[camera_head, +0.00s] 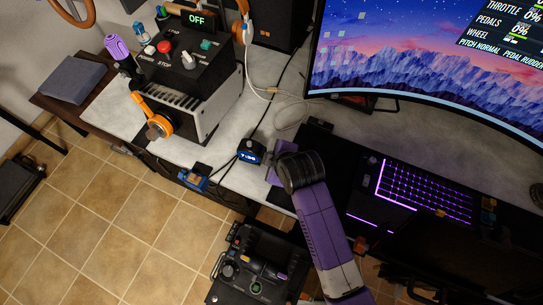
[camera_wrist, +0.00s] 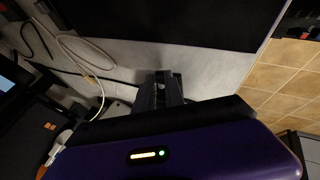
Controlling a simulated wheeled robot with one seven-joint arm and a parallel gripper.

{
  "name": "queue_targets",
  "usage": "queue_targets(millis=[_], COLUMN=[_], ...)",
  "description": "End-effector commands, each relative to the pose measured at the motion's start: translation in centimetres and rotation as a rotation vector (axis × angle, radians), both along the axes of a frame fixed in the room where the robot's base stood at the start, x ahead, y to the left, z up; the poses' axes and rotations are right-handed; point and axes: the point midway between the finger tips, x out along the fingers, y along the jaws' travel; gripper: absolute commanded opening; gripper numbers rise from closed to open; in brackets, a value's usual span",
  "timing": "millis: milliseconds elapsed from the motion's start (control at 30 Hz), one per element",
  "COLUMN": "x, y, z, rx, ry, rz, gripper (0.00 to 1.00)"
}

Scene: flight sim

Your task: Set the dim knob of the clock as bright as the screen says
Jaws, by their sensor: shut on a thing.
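The clock (camera_head: 249,151) is a small dark block with lit blue-white digits, near the front edge of the desk in the head view. My gripper (camera_wrist: 160,90) reaches it from the right, its dark fingers close together in the wrist view. The gripper is shut at the clock's right side, apparently on the dim knob. The knob is hidden between the fingers, so its setting cannot be read. The curved screen (camera_head: 430,60) shows mountains and throttle, pedals and wheel readouts. Its upper part is cut off, and no brightness value can be read.
A black control box (camera_head: 185,50) with an "OFF" display, buttons and switches stands at the left. A purple-lit keyboard (camera_head: 425,190) lies right of my arm. White and black cables cross the desk behind the clock.

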Motion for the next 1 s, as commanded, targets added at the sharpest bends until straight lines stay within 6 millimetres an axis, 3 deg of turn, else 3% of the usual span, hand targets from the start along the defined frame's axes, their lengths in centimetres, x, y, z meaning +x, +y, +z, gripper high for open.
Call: queue_targets(millis=[167,200,300,667,1000], x=[0.0,0.0,0.0,-0.1,-2.3], y=[0.0,0.0,0.0,-0.1,-1.3], z=[0.0,0.0,0.0,0.2,4.0], rx=[0.000,0.000,-0.001,0.000,0.000], ry=[-0.001,-0.001,-0.001,-0.001,-0.003], rz=[0.000,0.000,-0.001,0.000,-0.001], gripper=[0.00,0.18,0.36,0.36,0.36])
